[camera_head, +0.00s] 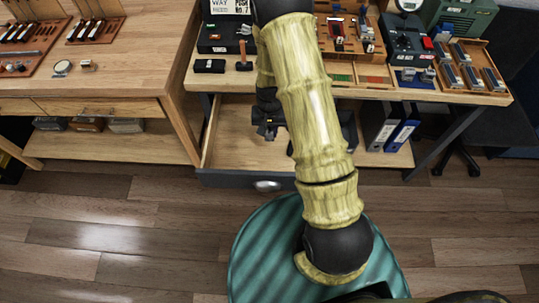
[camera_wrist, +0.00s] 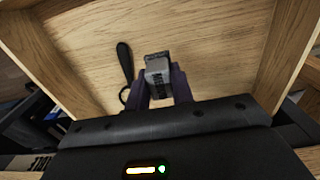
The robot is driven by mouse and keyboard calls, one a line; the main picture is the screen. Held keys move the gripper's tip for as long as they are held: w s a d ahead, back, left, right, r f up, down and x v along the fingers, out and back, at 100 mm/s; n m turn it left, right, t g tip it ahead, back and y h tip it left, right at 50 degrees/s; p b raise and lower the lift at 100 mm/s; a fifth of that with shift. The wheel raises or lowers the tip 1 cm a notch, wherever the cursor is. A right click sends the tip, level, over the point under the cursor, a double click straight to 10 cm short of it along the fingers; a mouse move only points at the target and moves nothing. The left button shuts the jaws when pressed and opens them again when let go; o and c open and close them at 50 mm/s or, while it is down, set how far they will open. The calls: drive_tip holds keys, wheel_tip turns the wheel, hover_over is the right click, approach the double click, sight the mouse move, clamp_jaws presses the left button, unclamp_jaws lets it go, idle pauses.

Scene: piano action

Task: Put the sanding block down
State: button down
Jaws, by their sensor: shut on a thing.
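The sanding block (camera_wrist: 158,66) looks like a small light-grey block with a dark end. In the wrist view it sits between the fingers of my gripper (camera_wrist: 160,85), which is shut on it. My gripper is over the open wooden drawer (camera_head: 222,145) of the right-hand bench; the drawer floor also shows in the wrist view (camera_wrist: 220,50). In the head view my gripper (camera_head: 268,128) shows as a dark shape inside the drawer, partly behind my arm. I cannot tell whether the block touches the drawer floor.
A black-handled tool (camera_wrist: 124,62) lies in the drawer, left of the block in the wrist view. Bare drawer floor shows to the right. The bench top above holds a black case (camera_head: 209,66) and several fixtures. Blue binders (camera_head: 402,134) stand below at right.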

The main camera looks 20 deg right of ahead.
drive_tip(key=shift+f, duration=2.85)
drive_tip(key=shift+f+p, duration=0.35)
drive_tip(key=shift+f, duration=1.7)
drive_tip(key=shift+f, duration=0.15)
drive_tip(key=c, duration=1.2)
unclamp_jaws()
